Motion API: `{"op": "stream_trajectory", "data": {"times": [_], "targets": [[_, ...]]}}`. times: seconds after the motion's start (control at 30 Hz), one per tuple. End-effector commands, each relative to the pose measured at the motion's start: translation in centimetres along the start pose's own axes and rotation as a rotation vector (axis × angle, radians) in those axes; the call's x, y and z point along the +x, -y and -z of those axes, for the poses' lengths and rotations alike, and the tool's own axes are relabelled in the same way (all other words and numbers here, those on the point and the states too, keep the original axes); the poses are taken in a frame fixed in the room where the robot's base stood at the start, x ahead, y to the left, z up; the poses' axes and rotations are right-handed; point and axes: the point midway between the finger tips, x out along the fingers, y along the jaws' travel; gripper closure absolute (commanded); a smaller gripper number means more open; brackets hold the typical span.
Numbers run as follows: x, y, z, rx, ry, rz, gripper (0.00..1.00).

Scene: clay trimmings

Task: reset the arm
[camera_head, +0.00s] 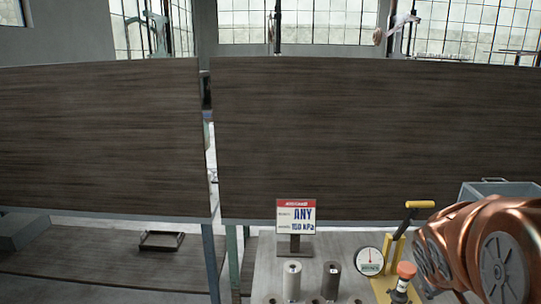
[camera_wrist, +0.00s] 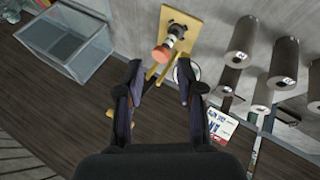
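My gripper (camera_wrist: 160,88) shows in the wrist view with its two dark fingers spread apart and nothing between them. It hangs over the bench near a press-like tool with an orange-red knob (camera_wrist: 162,52) and a yellow base (camera_wrist: 185,28). In the head view my copper-coloured arm fills the lower right, and the gripper itself is not visible there. The same tool shows with its orange-red knob (camera_head: 406,270), a yellow handle (camera_head: 420,204) and a round dial gauge (camera_head: 369,261).
A grey bin (camera_wrist: 68,42) lies left in the wrist view. Dark panels (camera_head: 375,135) stand behind. A tray (camera_head: 161,241) sits left.

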Motion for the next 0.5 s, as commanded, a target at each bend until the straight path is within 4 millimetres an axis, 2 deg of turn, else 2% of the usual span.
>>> {"op": "stream_trajectory", "data": {"times": [0.03, 0.1, 0.3, 0.4, 0.5], "targets": [[-0.8, 2.4, -1.7, 0.025, 0.047, 0.050, 0.63], [-1.9, 5.6, -4.2, 0.063, 0.121, 0.122, 0.63], [-6.3, 14.3, -11.2, 0.113, 0.334, 0.327, 0.63], [-8.6, 17.5, -14.2, 0.114, 0.427, 0.408, 0.63], [-10.3, 19.6, -16.2, 0.107, 0.493, 0.466, 0.63]]}}
